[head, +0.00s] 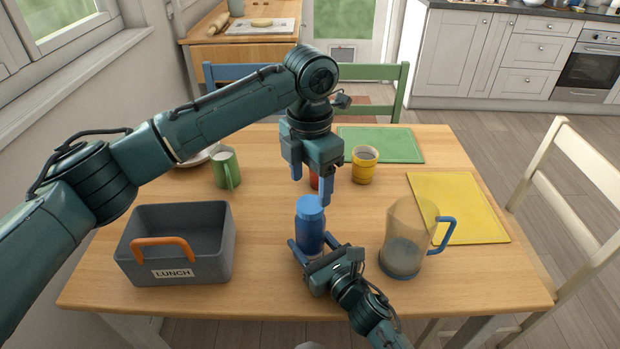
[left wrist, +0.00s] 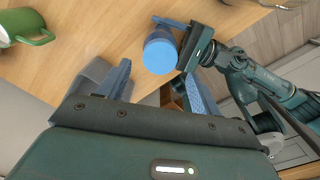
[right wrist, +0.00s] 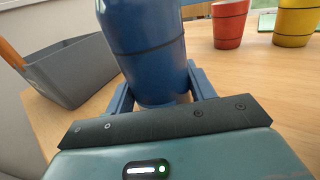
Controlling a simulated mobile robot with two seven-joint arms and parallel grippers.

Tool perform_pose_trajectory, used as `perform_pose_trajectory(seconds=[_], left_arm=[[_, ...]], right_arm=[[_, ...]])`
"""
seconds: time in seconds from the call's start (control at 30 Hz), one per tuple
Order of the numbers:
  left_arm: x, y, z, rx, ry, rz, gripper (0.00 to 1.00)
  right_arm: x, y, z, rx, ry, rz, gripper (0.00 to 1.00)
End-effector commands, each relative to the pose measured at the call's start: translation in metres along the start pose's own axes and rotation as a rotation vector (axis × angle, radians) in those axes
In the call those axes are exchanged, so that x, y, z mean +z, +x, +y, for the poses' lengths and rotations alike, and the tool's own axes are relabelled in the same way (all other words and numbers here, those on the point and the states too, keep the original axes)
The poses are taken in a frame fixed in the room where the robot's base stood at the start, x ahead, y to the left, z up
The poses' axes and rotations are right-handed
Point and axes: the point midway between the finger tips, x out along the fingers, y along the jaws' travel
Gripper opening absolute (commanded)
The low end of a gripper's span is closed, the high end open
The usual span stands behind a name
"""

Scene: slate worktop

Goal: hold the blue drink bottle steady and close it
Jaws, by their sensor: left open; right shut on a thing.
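The blue drink bottle (head: 310,232) stands upright near the table's front middle, with a lighter blue lid (head: 311,205) on top; I cannot tell how tight it is. My right gripper (head: 316,250) is shut on the bottle's lower body; the right wrist view shows the bottle (right wrist: 146,45) between its fingers (right wrist: 163,98). My left gripper (head: 311,186) is open and empty, pointing down just above and behind the lid. In the left wrist view the lid (left wrist: 160,55) shows beyond the open fingers (left wrist: 158,88), apart from them.
A grey lunch box (head: 205,245) with an orange handle stands left, and a clear jug (head: 402,240) with a blue handle stands right. A yellow cup (head: 364,166), a partly hidden red cup (head: 315,180) and a green mug (head: 226,168) stand behind. Yellow (head: 462,205) and green (head: 385,145) mats lie flat.

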Motion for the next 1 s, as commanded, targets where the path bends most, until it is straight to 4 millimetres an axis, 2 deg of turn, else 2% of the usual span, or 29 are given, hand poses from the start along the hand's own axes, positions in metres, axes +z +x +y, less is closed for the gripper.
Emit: perform_pose_trajectory(seconds=[0.13,0.27,1.0], left_arm=[[0.0,0.0,0.0,0.0,-0.094,0.0,0.65],[0.0,-0.002,0.0,0.0,-0.306,0.0,0.65],[0.0,-0.013,0.0,0.001,-1.974,0.0,0.65]], right_arm=[[-0.001,0.0,0.0,0.0,0.0,0.001,0.0],[-0.001,0.0,0.0,0.0,0.0,0.001,0.0],[-0.001,0.0,0.0,0.0,0.0,0.001,0.0]])
